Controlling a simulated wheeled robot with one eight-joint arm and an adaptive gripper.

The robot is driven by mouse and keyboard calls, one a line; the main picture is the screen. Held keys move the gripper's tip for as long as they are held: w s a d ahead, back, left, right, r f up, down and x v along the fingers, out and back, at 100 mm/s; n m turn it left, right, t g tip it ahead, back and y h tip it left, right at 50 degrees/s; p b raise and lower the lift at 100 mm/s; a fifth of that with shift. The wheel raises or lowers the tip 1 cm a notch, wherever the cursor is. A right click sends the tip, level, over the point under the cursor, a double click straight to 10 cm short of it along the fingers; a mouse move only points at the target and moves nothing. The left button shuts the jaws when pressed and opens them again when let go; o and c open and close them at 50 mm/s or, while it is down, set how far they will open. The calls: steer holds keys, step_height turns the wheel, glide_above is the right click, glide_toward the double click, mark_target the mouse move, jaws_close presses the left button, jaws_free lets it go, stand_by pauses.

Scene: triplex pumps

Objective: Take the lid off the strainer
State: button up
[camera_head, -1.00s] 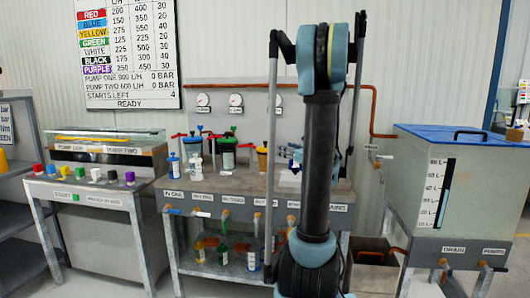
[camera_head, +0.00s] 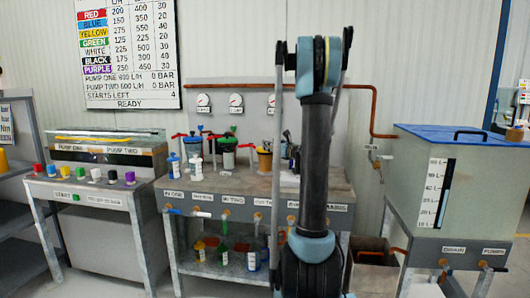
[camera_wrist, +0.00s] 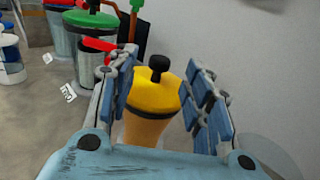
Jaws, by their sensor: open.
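The strainer (camera_wrist: 144,130) is an amber cup with a yellow lid (camera_wrist: 150,92) and a black knob (camera_wrist: 159,68) on top. The lid sits on it. In the head view the strainer (camera_head: 265,160) stands on the middle bench, just left of my arm. My gripper (camera_wrist: 165,66) is open, with its blue padded fingers on either side of the lid and knob. I see no grip on the lid; whether a finger touches it I cannot tell. In the head view my arm hides most of the gripper.
A green-lidded vessel (camera_wrist: 85,22) with a red handle stands to the left of the strainer. White bottles (camera_wrist: 10,58) stand farther left. The grey back panel (camera_wrist: 240,50) rises close behind. A tank with a blue lid (camera_head: 468,134) stands right of the bench.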

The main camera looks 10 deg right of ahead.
steer(key=x, duration=0.5)
steer(key=shift+w+a, duration=0.1)
steer(key=shift+w, duration=0.1)
steer(key=shift+c, duration=0.6)
jaws_close()
